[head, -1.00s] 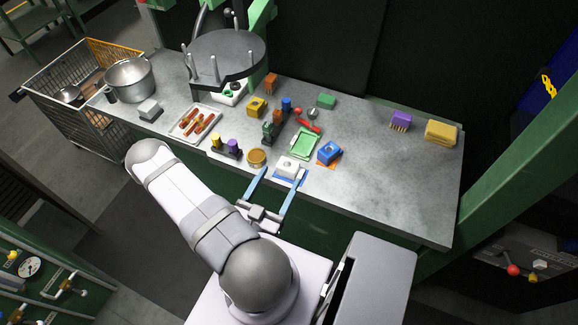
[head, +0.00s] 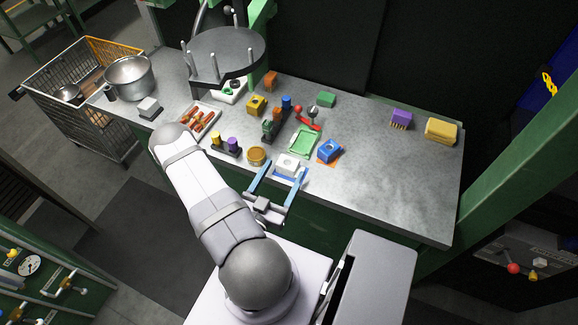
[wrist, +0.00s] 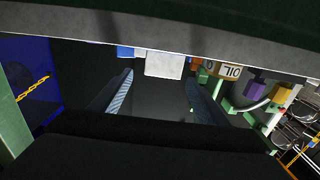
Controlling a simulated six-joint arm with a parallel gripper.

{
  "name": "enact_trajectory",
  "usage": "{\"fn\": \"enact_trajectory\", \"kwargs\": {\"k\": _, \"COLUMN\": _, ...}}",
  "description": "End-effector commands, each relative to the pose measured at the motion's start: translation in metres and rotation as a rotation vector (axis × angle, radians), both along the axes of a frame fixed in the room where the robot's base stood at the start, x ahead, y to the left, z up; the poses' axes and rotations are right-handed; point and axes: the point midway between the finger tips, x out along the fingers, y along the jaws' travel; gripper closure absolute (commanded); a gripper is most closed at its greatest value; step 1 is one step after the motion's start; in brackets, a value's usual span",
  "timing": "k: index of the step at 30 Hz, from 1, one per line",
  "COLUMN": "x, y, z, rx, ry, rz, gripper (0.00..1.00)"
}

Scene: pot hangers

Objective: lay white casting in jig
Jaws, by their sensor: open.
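The white casting (head: 288,161) is a small pale block near the front edge of the bench, on or beside a blue patch. It also shows in the wrist view (wrist: 164,65). My gripper (head: 287,168) is open, its two blue fingers pointing toward the casting. The fingertips lie left and right of it in the head view; I cannot tell how deep they reach around it. In the wrist view, the casting appears beyond and between the fingertips (wrist: 160,78). A green tray-like frame (head: 303,143) lies just behind; I cannot tell whether it is the jig.
A blue block (head: 329,150) on an orange patch stands close on the right. A round amber tin (head: 256,156) and a stand with yellow and purple knobs (head: 226,146) are on the left.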

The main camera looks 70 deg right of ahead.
Motion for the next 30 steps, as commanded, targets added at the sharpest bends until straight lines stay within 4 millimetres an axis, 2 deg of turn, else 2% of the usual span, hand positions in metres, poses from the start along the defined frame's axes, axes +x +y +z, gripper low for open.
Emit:
{"fn": "enact_trajectory", "kwargs": {"k": 16, "x": 0.003, "y": -0.044, "z": -0.003, "rx": -0.001, "ry": -0.002, "rz": -0.004, "gripper": 0.31}}
{"fn": "enact_trajectory", "kwargs": {"k": 28, "x": 0.004, "y": -0.051, "z": -0.003, "rx": -0.001, "ry": 0.000, "rz": 0.000, "gripper": 0.31}}
{"fn": "enact_trajectory", "kwargs": {"k": 29, "x": 0.004, "y": -0.050, "z": -0.003, "rx": -0.001, "ry": 0.000, "rz": 0.000, "gripper": 0.36}}
{"fn": "enact_trajectory", "kwargs": {"k": 30, "x": 0.004, "y": -0.050, "z": -0.003, "rx": -0.001, "ry": 0.000, "rz": 0.000, "gripper": 0.46}}
